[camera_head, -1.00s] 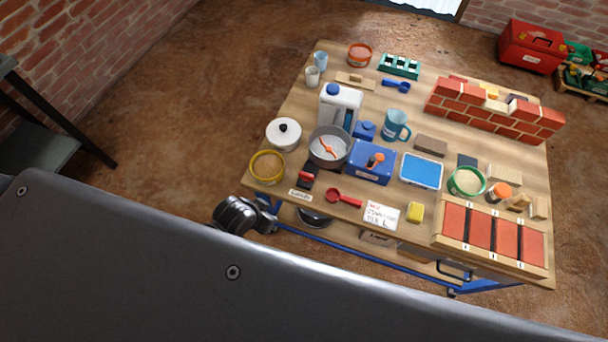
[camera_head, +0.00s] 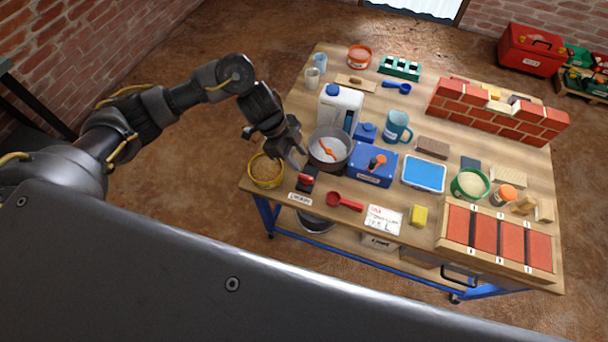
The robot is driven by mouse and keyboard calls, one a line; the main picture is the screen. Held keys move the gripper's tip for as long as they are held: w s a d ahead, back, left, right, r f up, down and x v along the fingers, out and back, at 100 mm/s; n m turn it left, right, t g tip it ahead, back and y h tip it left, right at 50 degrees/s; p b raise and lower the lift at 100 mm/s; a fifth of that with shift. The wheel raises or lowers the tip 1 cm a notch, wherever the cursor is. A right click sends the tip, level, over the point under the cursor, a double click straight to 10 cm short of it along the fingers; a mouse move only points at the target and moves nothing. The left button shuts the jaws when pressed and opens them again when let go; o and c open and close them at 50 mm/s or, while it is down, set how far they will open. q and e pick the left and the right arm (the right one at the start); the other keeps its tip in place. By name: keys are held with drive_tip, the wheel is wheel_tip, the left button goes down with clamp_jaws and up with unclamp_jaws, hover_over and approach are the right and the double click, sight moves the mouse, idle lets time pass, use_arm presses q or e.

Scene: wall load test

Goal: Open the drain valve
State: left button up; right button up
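A blue box (camera_head: 359,174) stands on the workbench with an orange-topped handle (camera_head: 377,162) on its upper side; this looks most like a valve. A small black device with a red part (camera_head: 306,179) sits at the bench's front edge, left of the box; I cannot tell if it is a valve. My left gripper (camera_head: 296,160) points down above the front left of the bench, between the yellow-rimmed tub and the grey pot, left of the blue box. Its fingers are small and dark, so their opening is unclear. My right gripper is not in view.
The grey pot (camera_head: 318,160) with white contents, the yellow-rimmed tub (camera_head: 265,182) and a white jug (camera_head: 348,99) stand close to my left gripper. A red scoop (camera_head: 346,203) and a paper note (camera_head: 383,219) lie in front. A brick wall (camera_head: 492,112) stands at the back right.

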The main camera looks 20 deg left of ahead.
sight(305, 177)
use_arm(q)
drive_tip(key=shift+g+y, duration=0.3)
drive_tip(key=x, duration=0.3)
drive_tip(key=a+x, duration=0.1)
drive_tip(key=x, duration=0.2)
drive_tip(key=b+x, duration=0.1)
drive_tip(key=x, duration=0.2)
drive_tip(key=shift+w+a+f, duration=0.1)
drive_tip(key=shift+a+f, duration=0.1)
drive_tip(key=shift+f, duration=0.35)
drive_tip(key=shift+c, duration=0.5)
